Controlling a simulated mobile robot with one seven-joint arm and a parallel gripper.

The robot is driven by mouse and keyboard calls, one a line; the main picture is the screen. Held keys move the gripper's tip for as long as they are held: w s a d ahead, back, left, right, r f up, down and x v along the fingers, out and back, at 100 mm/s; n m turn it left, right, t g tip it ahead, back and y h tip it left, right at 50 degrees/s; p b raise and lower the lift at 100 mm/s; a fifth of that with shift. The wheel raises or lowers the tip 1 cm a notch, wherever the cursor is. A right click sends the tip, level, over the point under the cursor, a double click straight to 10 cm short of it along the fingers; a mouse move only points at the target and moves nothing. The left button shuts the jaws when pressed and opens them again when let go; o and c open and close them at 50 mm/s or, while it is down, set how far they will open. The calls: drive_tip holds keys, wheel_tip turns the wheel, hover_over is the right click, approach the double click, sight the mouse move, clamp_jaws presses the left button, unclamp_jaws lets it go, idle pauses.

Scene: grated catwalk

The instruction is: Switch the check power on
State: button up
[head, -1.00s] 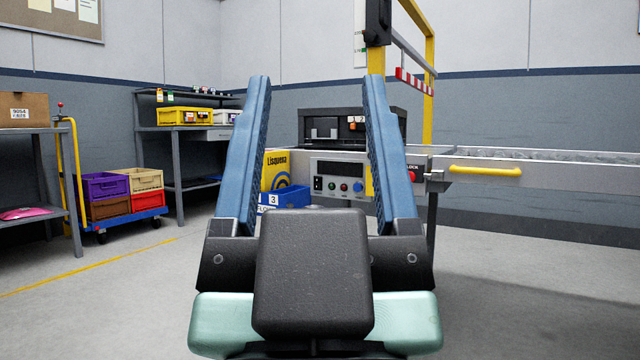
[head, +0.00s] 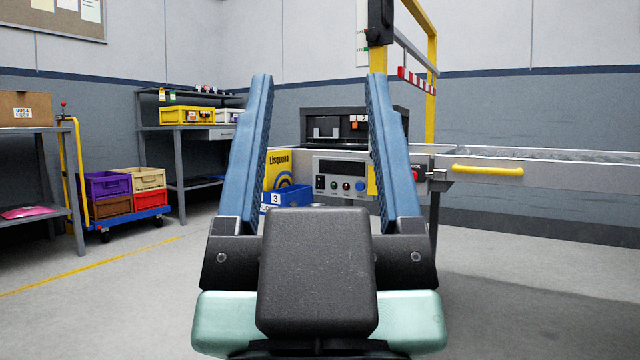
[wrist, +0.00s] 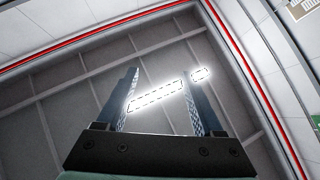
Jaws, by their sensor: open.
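The control panel (head: 342,167) is a grey box face with a dark display. My gripper is open and empty, with two blue fingers pointing up. In the wrist view my gripper (wrist: 165,85) is spread against the ceiling and its lights, and no panel shows there. I cannot tell the switch's position.
A steel bench with a yellow handle (head: 487,170) extends right of the panel. A yellow post (head: 430,90) rises behind it. A blue bin (head: 288,196) sits left of the panel. A cart with crates (head: 122,205) and shelves stand at left. The floor between is clear.

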drive_tip(key=shift+r, duration=0.15)
drive_tip(key=c, duration=0.4)
wheel_tip(320, 180, up, 4)
drive_tip(key=p, duration=0.4)
drive_tip(key=shift+r+p, duration=0.2)
drive_tip(key=shift+p, duration=0.15)
clamp_jaws()
wheel_tip(320, 180, up, 28)
drive_tip(key=p, duration=2.7)
drive_tip(key=shift+f, duration=0.25)
